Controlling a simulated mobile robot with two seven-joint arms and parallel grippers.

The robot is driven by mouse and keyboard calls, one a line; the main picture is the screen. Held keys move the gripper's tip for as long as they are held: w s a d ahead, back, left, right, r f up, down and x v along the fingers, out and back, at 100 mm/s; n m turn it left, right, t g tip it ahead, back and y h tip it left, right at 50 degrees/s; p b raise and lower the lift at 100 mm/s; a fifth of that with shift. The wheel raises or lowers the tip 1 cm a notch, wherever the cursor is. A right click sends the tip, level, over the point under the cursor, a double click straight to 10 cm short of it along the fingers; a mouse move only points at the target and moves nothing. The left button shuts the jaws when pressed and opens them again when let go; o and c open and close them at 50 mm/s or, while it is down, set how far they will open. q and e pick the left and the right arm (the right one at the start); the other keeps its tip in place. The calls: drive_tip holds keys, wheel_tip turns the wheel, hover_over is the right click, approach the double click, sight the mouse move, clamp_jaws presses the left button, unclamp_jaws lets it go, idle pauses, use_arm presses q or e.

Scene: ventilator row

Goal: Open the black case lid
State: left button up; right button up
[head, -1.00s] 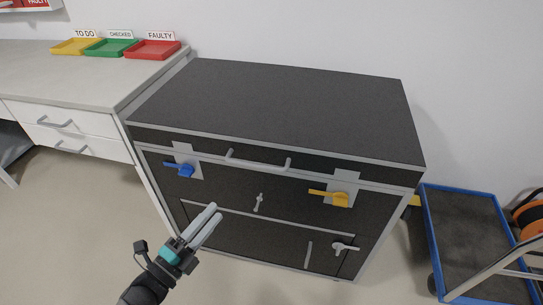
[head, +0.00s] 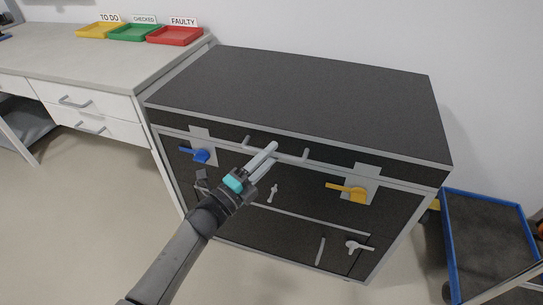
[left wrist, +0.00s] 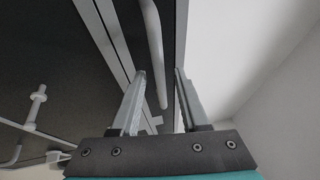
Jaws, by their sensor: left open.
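The black case (head: 310,215) stands against the wall with its black lid (head: 320,95) shut. A grey bar handle (head: 294,158) is on the lid's front edge; the left wrist view also shows the handle (left wrist: 155,45). A blue latch (head: 201,154) is left of it and a yellow latch (head: 350,190) is right of it, both levers pointing left. My left gripper (head: 271,152) is open at the handle, hiding its middle. In the left wrist view the handle lies between the two fingertips (left wrist: 159,73); contact cannot be told. My right gripper is not in view.
A workbench (head: 80,65) with yellow, green and red trays (head: 175,36) stands left of the case. A blue-edged trolley (head: 485,235) stands to the right. Smaller handles are on the case's lower front (head: 320,250). The floor in front is clear.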

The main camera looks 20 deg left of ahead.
use_arm(q)
drive_tip(key=shift+w+d+r, duration=0.1)
drive_tip(key=shift+w+d, duration=0.15)
drive_tip(key=shift+w, duration=0.25)
clamp_jaws()
idle(1.2)
